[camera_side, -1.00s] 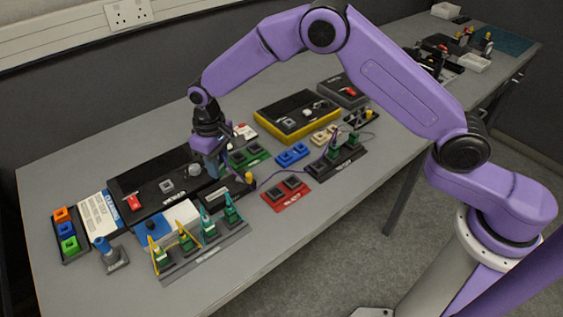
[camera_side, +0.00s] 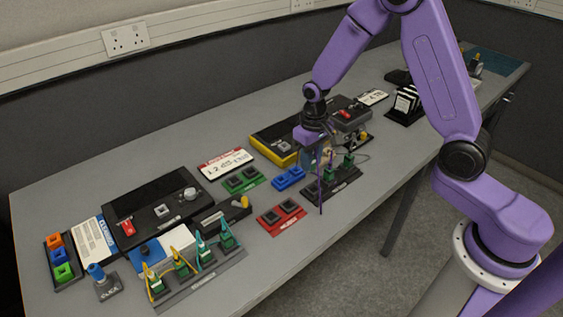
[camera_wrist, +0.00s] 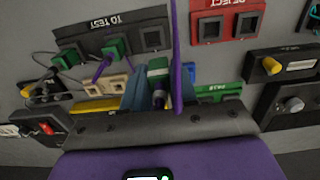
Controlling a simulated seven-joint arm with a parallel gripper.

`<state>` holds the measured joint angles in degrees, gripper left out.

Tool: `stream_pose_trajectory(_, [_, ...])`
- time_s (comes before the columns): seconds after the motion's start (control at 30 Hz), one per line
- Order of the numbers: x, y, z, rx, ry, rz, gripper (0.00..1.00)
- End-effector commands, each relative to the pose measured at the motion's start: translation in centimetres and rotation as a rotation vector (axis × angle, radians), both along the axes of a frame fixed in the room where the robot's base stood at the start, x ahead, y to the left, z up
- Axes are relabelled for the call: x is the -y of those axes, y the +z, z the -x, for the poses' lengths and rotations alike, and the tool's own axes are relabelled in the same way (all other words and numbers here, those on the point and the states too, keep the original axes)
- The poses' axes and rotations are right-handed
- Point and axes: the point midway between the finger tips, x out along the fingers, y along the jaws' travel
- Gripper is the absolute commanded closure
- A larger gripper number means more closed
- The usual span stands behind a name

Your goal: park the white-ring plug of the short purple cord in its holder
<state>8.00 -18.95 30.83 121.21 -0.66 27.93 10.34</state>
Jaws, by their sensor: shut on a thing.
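My gripper (camera_side: 318,158) is shut on a green plug (camera_wrist: 158,68), which shows between the blue-grey fingers in the wrist view. A pale band shows near its lower end; I cannot tell surely whether it is the white ring. A purple cord (camera_wrist: 177,45) runs beside it and hangs below the gripper in the side view (camera_side: 320,195). The black TO TEST holder (camera_wrist: 98,32) lies beyond the plug, apart from it. It has two green plugs (camera_wrist: 115,47) (camera_wrist: 68,58) seated and an empty socket (camera_wrist: 152,37) at its right. The gripper partly hides this holder in the side view.
The red REJECT holder (camera_side: 281,217) has two empty sockets. The green holder (camera_side: 242,180) and blue holder (camera_side: 289,177) lie nearby. A rack of several corded plugs (camera_side: 207,277) stands at front left.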

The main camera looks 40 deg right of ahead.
Motion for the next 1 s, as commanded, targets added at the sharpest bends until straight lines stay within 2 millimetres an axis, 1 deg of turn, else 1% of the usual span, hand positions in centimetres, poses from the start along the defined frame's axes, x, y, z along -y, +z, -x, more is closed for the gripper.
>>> stream_pose_trajectory(0.03, [0.5,0.0,0.4,-0.001,-0.009,0.000,1.00])
stream_pose_trajectory(0.1, [0.9,0.0,0.8,0.000,-0.017,0.000,1.00])
stream_pose_trajectory(0.27, [1.2,-0.5,1.0,-0.002,-0.022,0.001,1.00])
stream_pose_trajectory(0.8, [1.1,-4.7,0.9,-0.003,-0.021,0.001,1.00])
stream_pose_trajectory(1.0, [1.1,-5.6,0.9,-0.001,-0.021,0.000,1.00])
